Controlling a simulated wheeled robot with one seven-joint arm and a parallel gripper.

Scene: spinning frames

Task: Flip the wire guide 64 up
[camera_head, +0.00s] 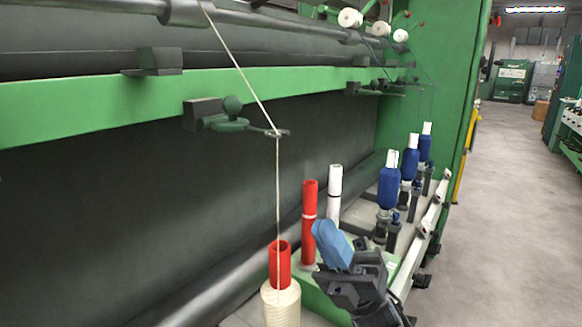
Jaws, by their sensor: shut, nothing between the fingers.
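A wire guide (240,124) sticks out from the green rail on a dark bracket, with a round knob on top and a thin arm reaching right. A pale yarn runs from the upper roller through its tip down to a cream yarn bobbin (281,305) on a red tube. The guide arm lies about level. No number is readable on it. My gripper (324,236), dark with a blue end, is at the lower right, below and right of the guide and apart from it. It is shut and empty.
A red tube (309,215) and a white tube (334,195) stand just behind my gripper. Several blue bobbins (388,188) stand farther back along the machine. A second guide (375,88) sits farther along the rail (90,105). The floor (505,230) at right is clear.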

